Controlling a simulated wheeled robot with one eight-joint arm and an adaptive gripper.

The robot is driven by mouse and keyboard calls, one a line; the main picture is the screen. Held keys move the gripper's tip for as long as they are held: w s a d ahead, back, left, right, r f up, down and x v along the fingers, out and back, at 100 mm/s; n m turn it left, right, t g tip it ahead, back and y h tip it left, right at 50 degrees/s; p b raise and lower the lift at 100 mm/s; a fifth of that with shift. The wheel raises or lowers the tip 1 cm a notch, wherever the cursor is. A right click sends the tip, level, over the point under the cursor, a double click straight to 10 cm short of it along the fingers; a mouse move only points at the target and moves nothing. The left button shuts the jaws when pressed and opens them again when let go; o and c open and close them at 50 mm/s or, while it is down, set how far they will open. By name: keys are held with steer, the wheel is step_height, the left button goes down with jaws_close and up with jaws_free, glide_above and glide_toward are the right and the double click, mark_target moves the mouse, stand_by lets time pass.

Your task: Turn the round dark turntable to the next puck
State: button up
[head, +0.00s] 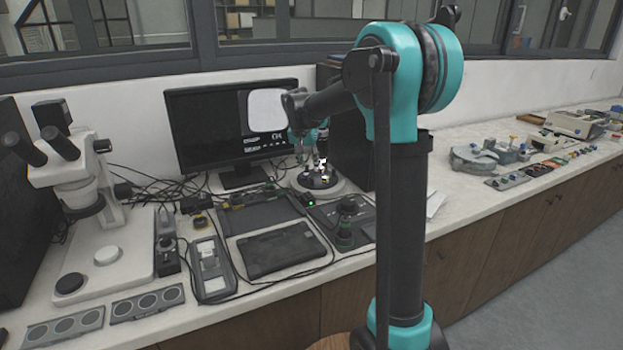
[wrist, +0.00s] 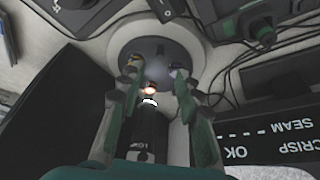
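The round dark turntable (head: 316,182) sits on a pale round base on the bench, right of the monitor's foot. In the wrist view the turntable (wrist: 156,46) is a dark grey disc inside a pale rim. My gripper (head: 310,158) is over the turntable. In the wrist view my gripper (wrist: 156,70) has its two green fingers well apart, with nothing between them that they grip. The tips overlap the disc's left and right sides; I cannot tell whether they touch it.
The monitor (head: 235,120) stands behind and left, reading OK and CRISP SEAM in the wrist view (wrist: 270,135). A black box (head: 345,125) stands close behind the turntable. A microscope (head: 85,190), a black tablet (head: 278,250) and loose cables crowd the bench's left and front.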

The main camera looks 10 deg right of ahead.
mark_target(312, 179)
steer(key=x, duration=0.8)
steer(key=shift+f, duration=0.1)
steer(key=shift+c, duration=0.5)
jaws_close()
